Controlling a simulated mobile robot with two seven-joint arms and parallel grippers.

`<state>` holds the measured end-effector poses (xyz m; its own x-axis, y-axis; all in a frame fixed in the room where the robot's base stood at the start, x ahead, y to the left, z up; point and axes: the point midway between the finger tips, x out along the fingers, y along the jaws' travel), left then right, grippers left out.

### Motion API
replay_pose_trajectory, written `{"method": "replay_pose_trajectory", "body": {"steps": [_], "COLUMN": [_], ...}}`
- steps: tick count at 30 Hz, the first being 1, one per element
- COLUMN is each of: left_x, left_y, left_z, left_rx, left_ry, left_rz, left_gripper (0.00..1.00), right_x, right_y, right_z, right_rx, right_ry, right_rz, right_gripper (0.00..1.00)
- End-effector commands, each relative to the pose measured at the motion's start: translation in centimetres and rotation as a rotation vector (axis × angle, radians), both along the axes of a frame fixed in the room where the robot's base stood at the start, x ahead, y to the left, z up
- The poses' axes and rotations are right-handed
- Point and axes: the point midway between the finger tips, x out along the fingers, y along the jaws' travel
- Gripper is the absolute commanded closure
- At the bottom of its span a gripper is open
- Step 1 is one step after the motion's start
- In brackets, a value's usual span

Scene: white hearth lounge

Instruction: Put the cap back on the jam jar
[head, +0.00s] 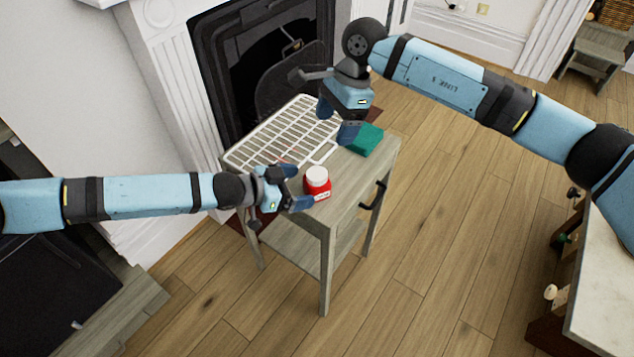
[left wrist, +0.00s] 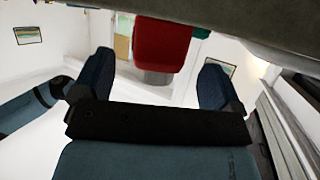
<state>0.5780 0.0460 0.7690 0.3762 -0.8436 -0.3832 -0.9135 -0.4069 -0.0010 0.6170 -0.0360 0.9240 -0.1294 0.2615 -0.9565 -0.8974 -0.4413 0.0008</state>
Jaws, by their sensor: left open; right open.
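The red jam jar (head: 318,188) stands upright near the front edge of the small grey table. It has a round pale top (head: 317,174); whether this is the cap or the bare jar mouth I cannot tell. No separate cap is visible. My left gripper (head: 297,188) is open at the jar's left, its fingers pointing towards it. In the left wrist view the jar (left wrist: 162,45) appears upside down, ahead of and between the open fingers (left wrist: 156,80), apart from them. My right gripper (head: 337,120) is open and empty, above the table's far part.
A white wire rack (head: 262,145) covers the table's (head: 345,200) left and back part. A teal block (head: 366,140) lies on the table near my right gripper. The fireplace (head: 235,60) is behind. A pale-topped cabinet (head: 605,290) stands at far right; open floor lies between.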

Motion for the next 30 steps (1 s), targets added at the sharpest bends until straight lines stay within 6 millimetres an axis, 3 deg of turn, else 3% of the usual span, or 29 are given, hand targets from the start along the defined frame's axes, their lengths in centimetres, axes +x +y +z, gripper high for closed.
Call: {"method": "replay_pose_trajectory", "body": {"steps": [6,12,30], "left_x": [-1.9,-3.0,-3.3], "left_y": [4.4,6.8,7.4], "left_z": [2.2,3.2,3.4], "left_rx": [0.0,0.001,-0.001], "left_ry": [-0.001,0.001,0.0], "left_rz": [0.002,0.001,0.0], "left_gripper": [0.09,0.09,0.09], "right_x": [0.0,0.0,0.0], "right_y": [0.0,0.0,0.0], "right_z": [1.1,1.6,1.6], "right_rx": [0.0,0.0,0.0], "right_ry": [0.0,0.0,0.0], "right_rz": [0.0,0.0,0.0], "right_gripper": [0.22,0.22,0.22]}}
